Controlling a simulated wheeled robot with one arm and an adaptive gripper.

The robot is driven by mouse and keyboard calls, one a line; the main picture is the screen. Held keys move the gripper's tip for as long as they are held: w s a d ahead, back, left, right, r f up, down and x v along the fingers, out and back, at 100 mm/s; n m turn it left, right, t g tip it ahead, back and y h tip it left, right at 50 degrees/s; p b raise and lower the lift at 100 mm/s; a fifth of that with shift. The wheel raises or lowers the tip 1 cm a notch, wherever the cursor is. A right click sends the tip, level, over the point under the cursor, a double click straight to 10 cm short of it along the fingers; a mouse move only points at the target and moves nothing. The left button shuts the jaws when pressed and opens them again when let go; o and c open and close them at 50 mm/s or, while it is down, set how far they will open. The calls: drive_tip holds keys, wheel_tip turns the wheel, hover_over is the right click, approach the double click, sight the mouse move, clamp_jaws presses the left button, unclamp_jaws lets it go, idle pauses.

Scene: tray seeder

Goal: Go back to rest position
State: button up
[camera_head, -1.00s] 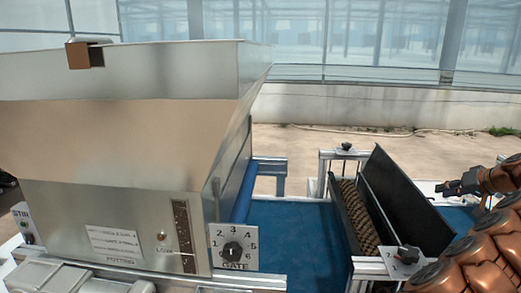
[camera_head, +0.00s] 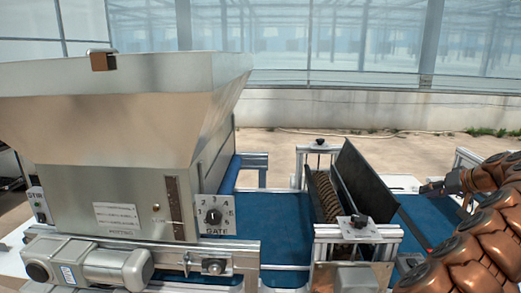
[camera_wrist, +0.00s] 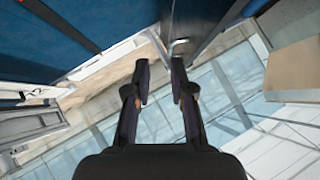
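My gripper (camera_head: 432,187) is at the right in the head view, at the end of my brown segmented arm. It is beyond the upright dark plate, to its right, and near the blue belt. In the wrist view my gripper (camera_wrist: 159,70) shows two dark fingers apart, with nothing between them. The seeder's metal hopper (camera_head: 110,95) fills the left of the head view. A gate dial (camera_head: 213,216) is on its lower right corner. The dark plate (camera_head: 365,180) stands tilted beside a brown roller brush (camera_head: 326,198).
The blue belt (camera_head: 272,225) runs under the hopper and the brush. A motor (camera_head: 90,262) juts from the machine's front left. A metal bracket with a black knob (camera_head: 358,221) stands near my arm. A low wall (camera_head: 330,110) and glazing lie behind, with open floor before them.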

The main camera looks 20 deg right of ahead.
drive_tip(key=w+a+r+n+g+y, duration=0.15)
drive_tip(key=w+a, duration=0.25)
drive_tip(key=a, duration=0.7)
drive_tip(key=w+a+r+n+g+y, duration=0.1)
drive_tip(key=w+a+r+n+y, duration=0.2)
drive_tip(key=a, duration=0.9)
drive_tip(key=s+a+n+g, duration=0.1)
drive_tip(key=s+a+g, duration=0.1)
drive_tip(key=a, duration=0.8)
drive_tip(key=s+a+g, duration=0.1)
drive_tip(key=s+a, duration=0.2)
drive_tip(key=a, duration=0.7)
drive_tip(key=s+a+f+n+g+h, duration=0.1)
drive_tip(key=s+a+f+g, duration=0.15)
drive_tip(key=s+a, duration=0.45)
drive_tip(key=s+a+f+n+g+h, duration=0.15)
drive_tip(key=s+a+f, duration=0.3)
drive_tip(key=s, duration=0.45)
drive_tip(key=s+d+f+m+g+h, duration=0.1)
drive_tip(key=s+f, duration=0.3)
drive_tip(key=s, duration=0.5)
drive_tip(key=s+d+f+m+g+h, duration=0.1)
drive_tip(key=s+f+h, duration=0.1)
drive_tip(key=s+f, duration=0.3)
drive_tip(key=s, duration=0.4)
drive_tip(key=shift+f, duration=0.2)
drive_tip(key=shift+g, duration=0.25)
